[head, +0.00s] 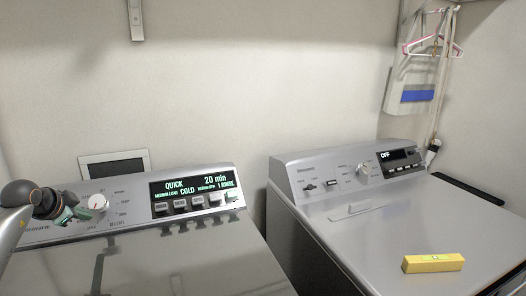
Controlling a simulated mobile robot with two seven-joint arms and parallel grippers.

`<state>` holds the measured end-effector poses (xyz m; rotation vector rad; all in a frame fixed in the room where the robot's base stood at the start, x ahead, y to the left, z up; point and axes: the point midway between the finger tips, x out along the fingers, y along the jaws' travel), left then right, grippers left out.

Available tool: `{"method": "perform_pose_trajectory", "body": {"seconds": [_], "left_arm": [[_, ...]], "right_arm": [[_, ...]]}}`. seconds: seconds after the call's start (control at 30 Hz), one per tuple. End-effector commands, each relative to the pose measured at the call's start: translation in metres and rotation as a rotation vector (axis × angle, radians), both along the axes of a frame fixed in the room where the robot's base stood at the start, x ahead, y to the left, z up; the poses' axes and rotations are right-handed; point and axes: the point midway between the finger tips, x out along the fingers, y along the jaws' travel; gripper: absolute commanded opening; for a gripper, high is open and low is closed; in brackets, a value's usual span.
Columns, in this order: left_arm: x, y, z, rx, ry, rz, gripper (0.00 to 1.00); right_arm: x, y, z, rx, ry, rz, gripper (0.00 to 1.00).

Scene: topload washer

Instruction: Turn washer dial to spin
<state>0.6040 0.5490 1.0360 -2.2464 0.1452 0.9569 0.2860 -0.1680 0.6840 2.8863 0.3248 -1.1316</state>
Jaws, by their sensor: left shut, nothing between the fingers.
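The washer's dial (98,203) is a round light knob with a small red mark, on the left part of the sloped control panel of the left machine (190,262). Small labels ring it; they are too small to read surely. The panel's display (195,187) reads QUICK, 20 min, COLD and 1 RINSE. My left gripper (80,213) is shut and empty, with its tips just left of and slightly below the dial. I cannot tell whether they touch it. My right gripper is not in view.
A row of buttons (190,203) sits below the display. A second grey machine (350,215) stands at right, its display (400,155) reading OFF. A yellow box (433,263) lies on its top. Pink hangers (436,45) hang at upper right. The left machine's top is clear.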

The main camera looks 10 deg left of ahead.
Motion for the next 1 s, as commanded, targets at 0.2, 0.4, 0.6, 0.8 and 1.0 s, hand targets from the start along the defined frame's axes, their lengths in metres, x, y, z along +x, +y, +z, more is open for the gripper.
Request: {"method": "perform_pose_trajectory", "body": {"seconds": [0.2, 0.4, 0.6, 0.8, 1.0], "left_arm": [[0.0, -0.0002, 0.0003, 0.0, 0.0, 0.0, 0.0], [0.0012, -0.0005, 0.0016, -0.001, -0.001, 0.0, 0.0], [0.0031, -0.0009, 0.0028, -0.001, -0.001, 0.0, 0.0], [0.0048, -0.0014, 0.0038, -0.001, -0.001, 0.0, 0.0], [0.0062, -0.0021, 0.0044, -0.002, -0.002, -0.001, 0.0]], "right_arm": [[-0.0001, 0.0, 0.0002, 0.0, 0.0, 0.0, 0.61], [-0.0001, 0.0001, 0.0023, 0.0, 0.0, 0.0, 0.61], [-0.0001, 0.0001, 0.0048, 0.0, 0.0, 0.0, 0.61], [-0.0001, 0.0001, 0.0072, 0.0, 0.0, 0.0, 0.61], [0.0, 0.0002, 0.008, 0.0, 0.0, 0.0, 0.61]]}}
